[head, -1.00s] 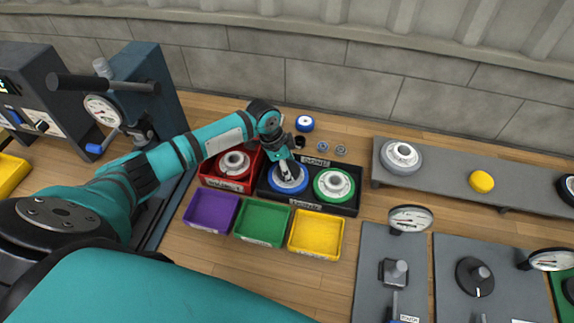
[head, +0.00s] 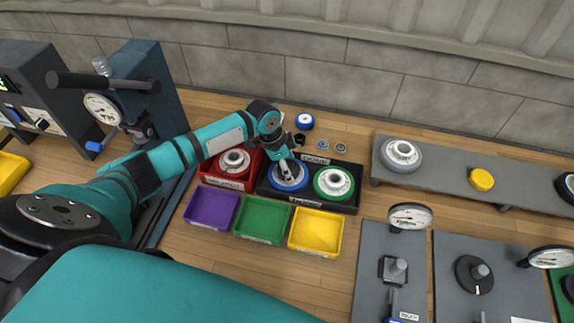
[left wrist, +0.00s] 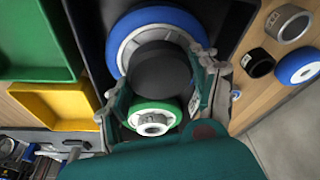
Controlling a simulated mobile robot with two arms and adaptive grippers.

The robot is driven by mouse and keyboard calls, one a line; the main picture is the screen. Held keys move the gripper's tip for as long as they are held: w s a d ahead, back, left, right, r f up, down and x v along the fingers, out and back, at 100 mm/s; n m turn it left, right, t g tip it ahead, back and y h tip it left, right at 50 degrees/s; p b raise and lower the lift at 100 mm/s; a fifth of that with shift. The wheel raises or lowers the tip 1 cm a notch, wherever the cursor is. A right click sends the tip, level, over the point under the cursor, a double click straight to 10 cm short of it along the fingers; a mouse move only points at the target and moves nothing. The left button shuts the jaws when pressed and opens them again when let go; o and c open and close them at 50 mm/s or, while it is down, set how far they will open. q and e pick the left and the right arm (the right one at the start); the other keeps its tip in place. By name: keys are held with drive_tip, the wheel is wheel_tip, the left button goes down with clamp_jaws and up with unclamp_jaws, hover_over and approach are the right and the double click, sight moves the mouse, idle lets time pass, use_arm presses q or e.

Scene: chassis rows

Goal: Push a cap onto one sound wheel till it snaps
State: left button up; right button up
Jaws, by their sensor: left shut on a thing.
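My left gripper (head: 287,176) is over the blue-rimmed wheel (head: 291,187) in the left half of the black tray (head: 348,209). In the left wrist view it is shut on a dark round cap (left wrist: 160,70), which lies in front of the middle of the blue wheel (left wrist: 121,38). I cannot tell whether the cap touches the hub. A green-rimmed wheel (head: 333,184) with a pale hub lies in the tray's right half. It also shows in the left wrist view (left wrist: 153,118). My right gripper is not in view.
A red tray (head: 208,180) with a wheel stands left of the black one. Purple (head: 211,211), green (head: 262,220) and yellow (head: 316,233) bins stand in front. A blue roller (head: 305,121) and small rings lie behind. A grey shelf (head: 440,172) is at right.

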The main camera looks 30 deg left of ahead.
use_arm(q)
drive_tip(key=shift+s+f, duration=0.1)
drive_tip(key=shift+f, duration=0.05)
drive_tip(key=o, duration=1.1)
drive_tip(key=v, duration=1.2)
